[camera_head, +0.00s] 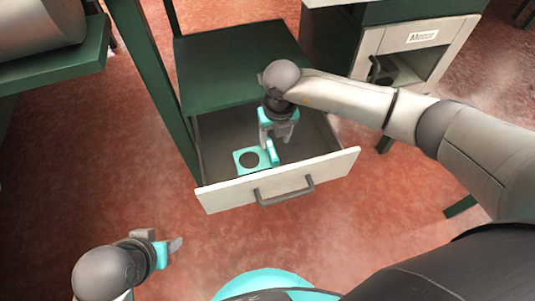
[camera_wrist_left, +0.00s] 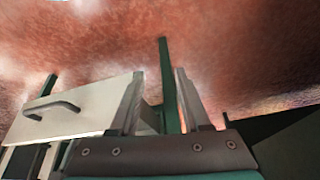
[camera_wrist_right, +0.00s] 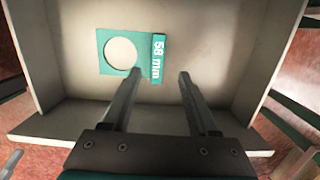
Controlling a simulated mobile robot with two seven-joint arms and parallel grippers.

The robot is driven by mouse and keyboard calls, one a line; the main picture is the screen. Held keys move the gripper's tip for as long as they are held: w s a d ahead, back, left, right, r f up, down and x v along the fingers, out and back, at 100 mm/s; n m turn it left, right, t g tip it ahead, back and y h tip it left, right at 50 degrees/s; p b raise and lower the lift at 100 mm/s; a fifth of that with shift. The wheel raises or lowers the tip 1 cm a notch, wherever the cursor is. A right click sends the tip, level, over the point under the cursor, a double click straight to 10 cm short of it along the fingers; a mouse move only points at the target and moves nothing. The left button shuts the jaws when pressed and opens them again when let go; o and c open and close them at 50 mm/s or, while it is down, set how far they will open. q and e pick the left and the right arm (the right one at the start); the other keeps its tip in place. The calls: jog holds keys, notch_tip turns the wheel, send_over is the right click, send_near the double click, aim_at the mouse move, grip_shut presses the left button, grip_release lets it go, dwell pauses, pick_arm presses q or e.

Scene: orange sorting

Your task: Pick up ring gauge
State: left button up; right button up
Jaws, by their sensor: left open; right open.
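The ring gauge (camera_head: 264,158) is a teal square plate with a large round hole and a raised strip along one side. It lies on the floor of the open drawer. In the right wrist view its strip (camera_wrist_right: 158,68) reads "58 mm". My right gripper (camera_head: 272,143) is over the drawer, close to the strip. In its wrist view the fingers (camera_wrist_right: 159,78) are apart, with the strip between and just beyond the tips and nothing gripped. My left gripper (camera_head: 174,245) is open and empty in front of the drawer, at lower left; its parted fingers show in the left wrist view (camera_wrist_left: 160,74).
The drawer (camera_head: 225,197) is pulled out, with a pale front and a dark handle (camera_head: 285,190); its walls surround the gauge. A green surface (camera_head: 230,75) lies behind it. A compartment labelled "Motor" (camera_head: 422,37) is at upper right. Red floor is free at lower left.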

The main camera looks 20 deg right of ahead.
aim_at(272, 149)
jog(key=shift+a+f+b, duration=0.1)
jog(key=shift+f+b, duration=0.2)
jog(key=shift+f, duration=0.15)
jog(key=shift+w+a+f+b, duration=0.1)
jog(key=shift+w+f+b, duration=0.05)
jog(key=shift+f+b, duration=0.3)
jog(key=shift+w+f+b, duration=0.15)
jog(key=shift+f+b, duration=0.1)
jog(key=shift+f, duration=0.25)
jog(key=shift+w+f+b, duration=0.1)
jog(key=shift+f+b, duration=0.3)
jog(key=shift+f, duration=0.2)
pick_arm(q)
jog(key=w+d+t+h, duration=0.2)
jog(key=w+d+t, duration=0.3)
jog(key=d, duration=0.1)
jog(key=shift+r+m+h+b, duration=0.3)
jog(key=shift+r+h+b, duration=0.05)
jog(key=shift+r+h, duration=0.05)
pick_arm(e)
jog(key=shift+w+f, duration=0.1)
jog(key=shift+f, duration=0.5)
jog(key=shift+c, duration=0.2)
grip_shut()
